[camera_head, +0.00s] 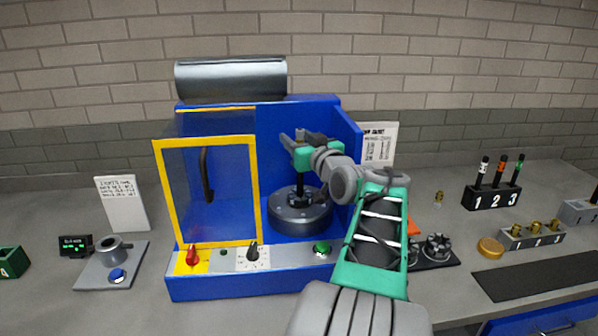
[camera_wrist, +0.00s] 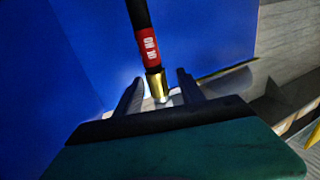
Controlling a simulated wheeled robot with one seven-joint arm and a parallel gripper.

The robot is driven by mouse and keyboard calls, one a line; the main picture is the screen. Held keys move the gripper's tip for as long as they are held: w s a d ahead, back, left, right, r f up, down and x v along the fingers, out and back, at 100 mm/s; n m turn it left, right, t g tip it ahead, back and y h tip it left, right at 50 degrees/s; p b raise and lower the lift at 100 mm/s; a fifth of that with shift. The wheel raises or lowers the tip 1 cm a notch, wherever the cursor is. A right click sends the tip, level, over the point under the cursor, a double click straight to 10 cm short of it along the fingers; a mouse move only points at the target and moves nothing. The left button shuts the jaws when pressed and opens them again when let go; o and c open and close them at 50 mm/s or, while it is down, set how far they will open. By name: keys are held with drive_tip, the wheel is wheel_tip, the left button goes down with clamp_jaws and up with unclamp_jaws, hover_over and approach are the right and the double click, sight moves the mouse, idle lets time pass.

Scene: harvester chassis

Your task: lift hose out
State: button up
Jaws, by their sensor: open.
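A black hose (camera_wrist: 140,14) with a red label band (camera_wrist: 147,46) and a brass end (camera_wrist: 157,84) shows in the wrist view. The brass end lies between the two fingers of my gripper (camera_wrist: 160,88), which are apart; I cannot tell whether either touches it. In the head view my gripper (camera_head: 300,138) is inside the blue cabinet (camera_head: 285,115), above a round grey drum (camera_head: 300,222). A thin black upright piece (camera_head: 297,190) stands at the drum's middle below my gripper. My gripper hides much of the hose there.
A yellow-framed clear door (camera_head: 157,200) covers the cabinet's left half. A blue side wall (camera_head: 347,140) stands close right of my gripper. The front panel carries a red knob (camera_head: 192,254), a black knob (camera_head: 253,253) and a green button (camera_head: 322,248).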

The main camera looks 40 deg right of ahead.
drive_tip(key=shift+x, duration=0.9)
clamp_jaws()
idle(0.7)
